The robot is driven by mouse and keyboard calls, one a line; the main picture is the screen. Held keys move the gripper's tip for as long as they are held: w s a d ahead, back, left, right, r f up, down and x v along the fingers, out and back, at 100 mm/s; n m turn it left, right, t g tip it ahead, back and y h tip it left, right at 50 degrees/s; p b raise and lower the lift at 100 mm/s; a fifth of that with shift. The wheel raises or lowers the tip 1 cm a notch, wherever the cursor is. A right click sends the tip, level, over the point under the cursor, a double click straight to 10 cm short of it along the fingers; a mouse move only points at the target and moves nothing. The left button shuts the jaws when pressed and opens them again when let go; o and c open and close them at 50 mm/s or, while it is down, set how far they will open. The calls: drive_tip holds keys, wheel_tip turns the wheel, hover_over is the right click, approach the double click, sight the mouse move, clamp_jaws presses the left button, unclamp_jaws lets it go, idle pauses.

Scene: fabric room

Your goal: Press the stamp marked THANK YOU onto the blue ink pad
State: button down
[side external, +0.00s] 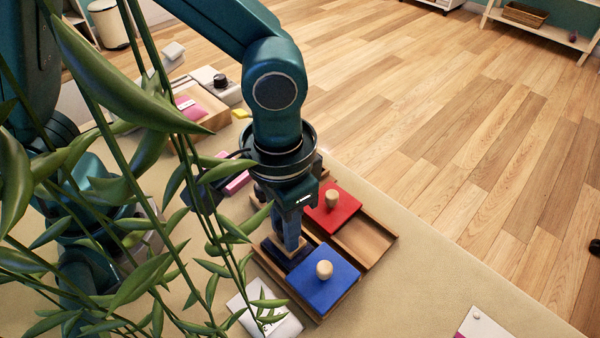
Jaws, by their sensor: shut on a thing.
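My gripper (289,240) points straight down and is shut on a stamp, mostly hidden between the fingers; its marking cannot be read. It is over the dark blue ink pad (270,250), at the left end of a wooden tray. Whether the stamp touches the pad cannot be told from this angle. The blue lid (318,286) with a round wooden knob lies on the right part of the same tray, beside the gripper.
A red lid (345,212) with a wooden knob sits on another wooden tray (372,240) just behind. A white card (275,318) lies in front. Leafy stems (130,190) cover much of the left side. The table's right is mostly clear.

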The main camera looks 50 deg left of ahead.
drive_tip(key=shift+r, duration=3.2)
drive_tip(key=shift+s+a+r+m, duration=0.2)
drive_tip(key=shift+a+m, duration=0.05)
drive_tip(key=shift+m, duration=0.55)
drive_tip(key=w+a+r+n, duration=0.2)
drive_tip(key=w+a+r, duration=0.1)
drive_tip(key=a, duration=0.6)
drive_tip(key=w+a+r+n, duration=0.1)
drive_tip(key=w+a+r, duration=0.2)
drive_tip(key=a, duration=0.6)
drive_tip(key=shift+w+a+n, duration=0.4)
drive_tip(key=shift+w, duration=0.4)
